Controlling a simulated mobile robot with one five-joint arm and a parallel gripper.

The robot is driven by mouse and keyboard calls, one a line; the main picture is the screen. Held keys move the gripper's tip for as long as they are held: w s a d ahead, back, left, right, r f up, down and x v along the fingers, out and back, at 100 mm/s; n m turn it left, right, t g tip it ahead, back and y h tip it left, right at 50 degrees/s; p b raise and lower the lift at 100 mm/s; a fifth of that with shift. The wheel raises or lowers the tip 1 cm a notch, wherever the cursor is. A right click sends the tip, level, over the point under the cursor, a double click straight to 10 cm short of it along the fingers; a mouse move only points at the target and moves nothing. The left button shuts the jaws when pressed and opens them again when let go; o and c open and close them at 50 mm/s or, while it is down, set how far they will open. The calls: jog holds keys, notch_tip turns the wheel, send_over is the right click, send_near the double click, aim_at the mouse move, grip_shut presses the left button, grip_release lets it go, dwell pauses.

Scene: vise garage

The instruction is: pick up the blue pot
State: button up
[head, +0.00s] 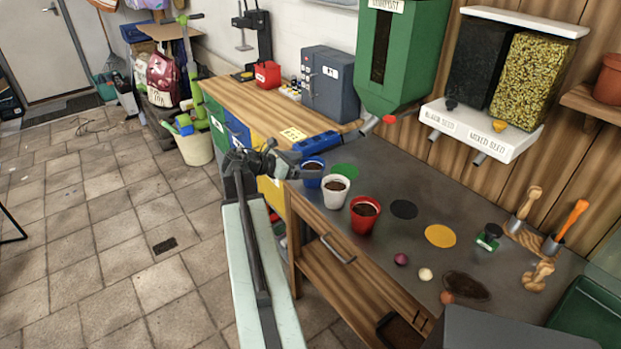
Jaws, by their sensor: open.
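The blue pot (312,181) stands upright near the far left corner of the grey worktop and has dark soil in it. Beside it on the right stands a white pot (335,191). My gripper (290,164) is open, at the left edge of the worktop, just left of the blue pot. Its fingers point right towards the pot and look small and partly blurred, so I cannot tell whether they touch it. The pot's left side is partly hidden by the gripper.
A blue tool-like object (318,144) lies behind the blue pot. Green (345,171), black (404,209) and yellow discs (440,236) lie on the grey worktop (390,245). A green compost hopper (402,60) hangs behind.

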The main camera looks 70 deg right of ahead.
aim_at(319, 166)
jog(key=x, duration=0.2)
jog(key=b+x, duration=0.1)
jog(key=x, duration=0.1)
jog(key=b+x, duration=0.1)
jog(key=shift+d+f, duration=0.3)
jog(key=shift+f, duration=0.25)
jog(key=shift+d, duration=0.15)
jog(key=shift+r, duration=0.15)
jog(key=c, duration=1.6)
jog(key=shift+r, duration=0.1)
